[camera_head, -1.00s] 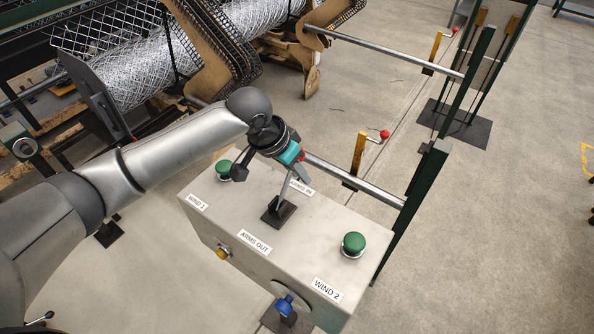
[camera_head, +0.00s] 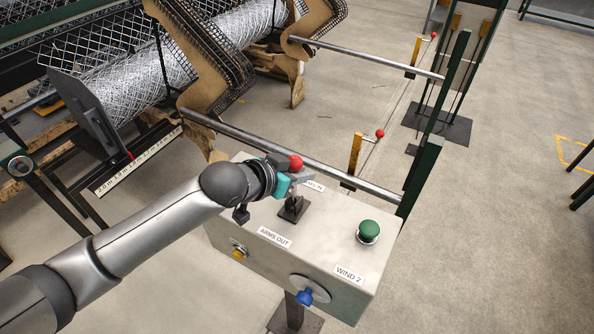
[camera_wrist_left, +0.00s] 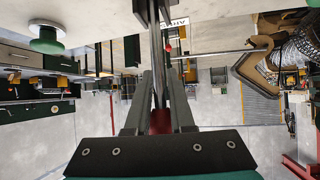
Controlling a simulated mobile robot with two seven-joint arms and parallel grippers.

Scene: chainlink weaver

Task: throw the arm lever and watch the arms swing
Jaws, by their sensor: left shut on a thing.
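The arm lever rises from a dark base plate (camera_head: 291,212) on top of the grey control box (camera_head: 335,225), between the ARMS OUT label (camera_head: 275,237) and the partly hidden ARMS IN label. Its red knob (camera_head: 295,162) shows above my left gripper (camera_head: 296,180), which is shut on the lever just below the knob. In the left wrist view the fingers (camera_wrist_left: 157,100) close around the grey rod, with the red knob (camera_wrist_left: 160,123) near the palm. The brown swing arms (camera_head: 205,65) stand beside the wire mesh roll (camera_head: 135,85). My right gripper is not in view.
A green WIND 2 button (camera_head: 369,231) stands on the box's right top. A blue knob (camera_head: 305,297) and yellow button (camera_head: 238,253) are on its front. A metal bar (camera_head: 300,150) runs close behind my gripper. Open floor lies to the right.

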